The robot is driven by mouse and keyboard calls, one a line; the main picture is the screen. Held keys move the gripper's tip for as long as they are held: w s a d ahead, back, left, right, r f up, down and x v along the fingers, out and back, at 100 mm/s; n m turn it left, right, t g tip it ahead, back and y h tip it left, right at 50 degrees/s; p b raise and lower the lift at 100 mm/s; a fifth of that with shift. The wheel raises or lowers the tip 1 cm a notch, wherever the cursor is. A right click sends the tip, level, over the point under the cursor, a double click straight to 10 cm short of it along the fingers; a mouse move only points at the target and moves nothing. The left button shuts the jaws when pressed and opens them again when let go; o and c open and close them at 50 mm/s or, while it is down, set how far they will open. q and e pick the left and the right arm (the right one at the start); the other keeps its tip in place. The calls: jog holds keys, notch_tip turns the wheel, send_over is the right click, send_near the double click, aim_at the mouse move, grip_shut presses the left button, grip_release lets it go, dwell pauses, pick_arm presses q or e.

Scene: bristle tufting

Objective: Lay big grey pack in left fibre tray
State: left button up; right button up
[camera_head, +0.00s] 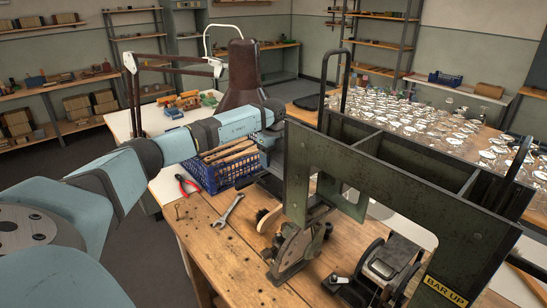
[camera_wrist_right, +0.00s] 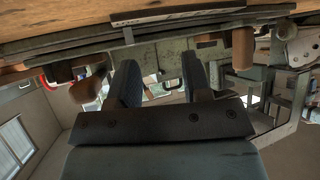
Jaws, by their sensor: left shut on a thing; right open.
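My left gripper (camera_head: 268,145) is at the end of the blue arm, just left of the green machine. It is shut on a dark grey block that looks like the big grey pack (camera_head: 267,182); the machine's frame partly hides it. The machine's open top (camera_head: 372,142) has dividers making compartments. The leftmost one looks like the left fibre tray; its floor is hidden. The grey block is beside the machine, outside these compartments. My right gripper (camera_wrist_right: 160,85) shows only in the right wrist view, its two dark fingers apart with nothing between them.
A blue crate (camera_head: 212,172) of wooden pieces stands left of the gripper. Red pliers (camera_head: 187,186) and a spanner (camera_head: 228,208) lie on the wooden bench (camera_head: 215,250). Tall dark handles (camera_head: 335,80) rise from the machine. Many glasses (camera_head: 440,120) crowd the table behind it.

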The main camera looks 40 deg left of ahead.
pick_arm(q)
jog(key=o, duration=1.5)
jog(key=shift+r+p, duration=2.95)
jog(key=shift+r, duration=1.05)
pick_arm(e)
jog(key=shift+r, duration=2.95)
jog(key=shift+d, duration=0.1)
